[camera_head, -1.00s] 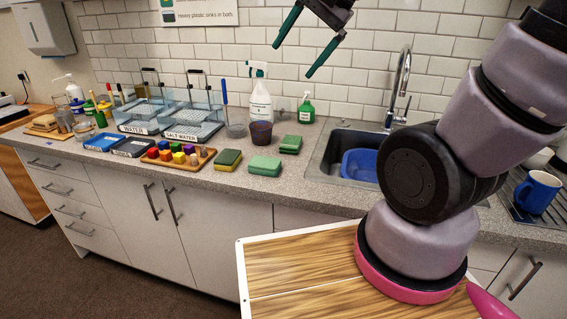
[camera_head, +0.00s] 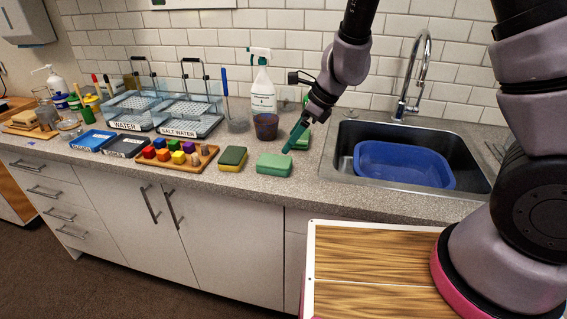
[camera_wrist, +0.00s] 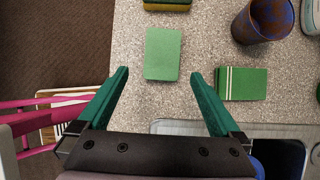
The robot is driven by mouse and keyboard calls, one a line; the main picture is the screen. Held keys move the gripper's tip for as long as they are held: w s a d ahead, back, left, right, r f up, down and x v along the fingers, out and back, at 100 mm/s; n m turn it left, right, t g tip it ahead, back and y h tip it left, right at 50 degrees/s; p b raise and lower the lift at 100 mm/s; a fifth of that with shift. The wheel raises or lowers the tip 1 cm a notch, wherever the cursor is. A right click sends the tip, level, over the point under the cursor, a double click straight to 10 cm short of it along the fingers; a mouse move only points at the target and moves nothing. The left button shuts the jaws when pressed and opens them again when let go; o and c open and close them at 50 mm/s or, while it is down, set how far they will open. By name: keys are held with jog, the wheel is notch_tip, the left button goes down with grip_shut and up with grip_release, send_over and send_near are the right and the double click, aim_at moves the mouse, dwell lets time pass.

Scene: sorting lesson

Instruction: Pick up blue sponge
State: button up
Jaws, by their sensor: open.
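I see no sponge that is plainly blue. A plain green sponge (camera_head: 274,165) lies flat on the counter; it also shows in the wrist view (camera_wrist: 163,50). A yellow sponge with a dark green top (camera_head: 232,157) lies to its left. A green striped sponge (camera_wrist: 243,83) lies to its right in the wrist view, partly hidden by my gripper in the head view. My gripper (camera_head: 293,144) points down over the counter near the green sponges. In the wrist view its teal fingers (camera_wrist: 160,73) are spread wide and empty, with the plain green sponge ahead between their lines.
A patterned cup (camera_head: 266,126) and a spray bottle (camera_head: 262,92) stand behind the sponges. A sink with a blue basin (camera_head: 400,165) is to the right. A wooden tray of colored blocks (camera_head: 205,161) and clear tanks are to the left. Bare counter surrounds the plain green sponge.

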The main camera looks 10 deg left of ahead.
aim_at(276, 160)
jog(key=x, duration=0.9)
jog(key=shift+w+a+f, duration=0.1)
jog(key=shift+w+f, duration=0.15)
jog(key=shift+f, duration=0.1)
jog(key=c, duration=1.3)
jog(key=shift+r, duration=0.1)
notch_tip(276, 160, up, 10)
jog(key=shift+f, duration=0.1)
